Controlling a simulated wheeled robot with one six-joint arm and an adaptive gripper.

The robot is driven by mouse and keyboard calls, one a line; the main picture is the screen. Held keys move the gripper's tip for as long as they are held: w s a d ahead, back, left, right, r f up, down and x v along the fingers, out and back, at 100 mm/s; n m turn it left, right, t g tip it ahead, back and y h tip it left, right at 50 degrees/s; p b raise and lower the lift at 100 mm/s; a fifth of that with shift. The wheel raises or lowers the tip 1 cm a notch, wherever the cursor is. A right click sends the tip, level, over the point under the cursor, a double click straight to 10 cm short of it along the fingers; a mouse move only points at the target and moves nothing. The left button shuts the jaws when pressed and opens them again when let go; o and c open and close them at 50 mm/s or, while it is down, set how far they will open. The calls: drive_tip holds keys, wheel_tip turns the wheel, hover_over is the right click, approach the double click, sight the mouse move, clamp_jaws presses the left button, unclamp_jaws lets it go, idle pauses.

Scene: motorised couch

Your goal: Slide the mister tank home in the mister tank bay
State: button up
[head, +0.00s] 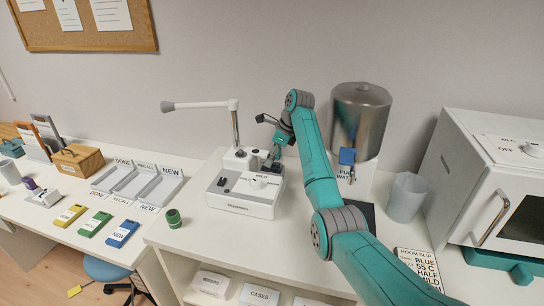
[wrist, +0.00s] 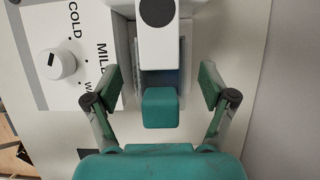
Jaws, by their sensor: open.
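The mister is a white unit (head: 238,201) on the counter, with a knob (wrist: 55,64) and COLD and MILD marks on its top. In the wrist view a teal block (wrist: 160,108), seemingly the mister tank's grip, sticks out in front of a dark blue-grey body under a white part with a black disc. Pale walls, seemingly of the tank bay (wrist: 128,75), flank that body; how deep it sits is hidden. My gripper (wrist: 161,88) is open, one finger on each side of the block with clear gaps. In the head view my gripper (head: 273,158) is at the mister's back right.
A white jointed arm (head: 205,105) rises behind the mister. A steel water urn (head: 360,115), a clear beaker (head: 407,198) and a white cabinet (head: 490,185) stand to the right. A green cylinder (head: 173,218) stands front left. The counter left of the mister is mostly clear.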

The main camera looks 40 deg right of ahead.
drive_tip(key=v, duration=0.7)
drive_tip(key=shift+r, duration=0.25)
drive_tip(key=shift+s, duration=0.15)
